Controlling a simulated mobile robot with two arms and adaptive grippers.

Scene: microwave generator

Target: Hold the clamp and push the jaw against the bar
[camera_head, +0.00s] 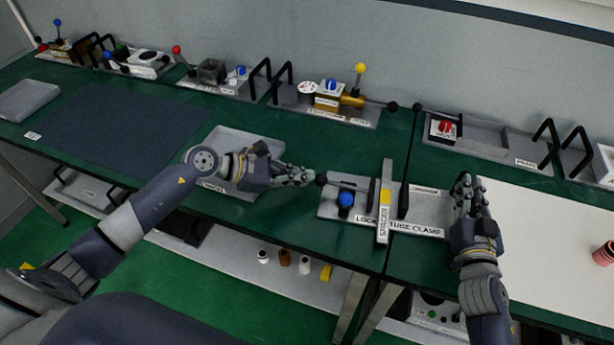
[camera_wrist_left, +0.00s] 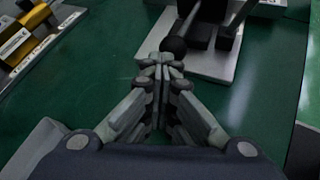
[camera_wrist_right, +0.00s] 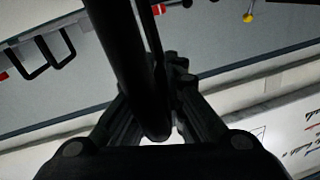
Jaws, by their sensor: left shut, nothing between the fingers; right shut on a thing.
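The tube clamp (camera_head: 330,206) is a grey plate on the green bench with a blue knob (camera_head: 345,198) and a "TUBE CLAMP" label. A pale bar marked "SPACER" (camera_head: 383,228) lies across it. A black ball on a rod (camera_head: 321,178) sticks out at its left end and also shows in the left wrist view (camera_wrist_left: 173,45). My left gripper (camera_head: 310,176) is shut and empty, its tips at the ball, touching or nearly so. My right gripper (camera_head: 467,190) is at the clamp's right end, shut on a black handle (camera_wrist_right: 125,65); its fingers partly hide the grip.
A white sheet (camera_head: 555,235) covers the bench at right, with a reddish cylinder (camera_head: 604,254) on it. Fixtures with black handles and coloured knobs line the back, including a yellow-knobbed one (camera_head: 360,69). A grey tray (camera_head: 232,145) lies behind my left wrist.

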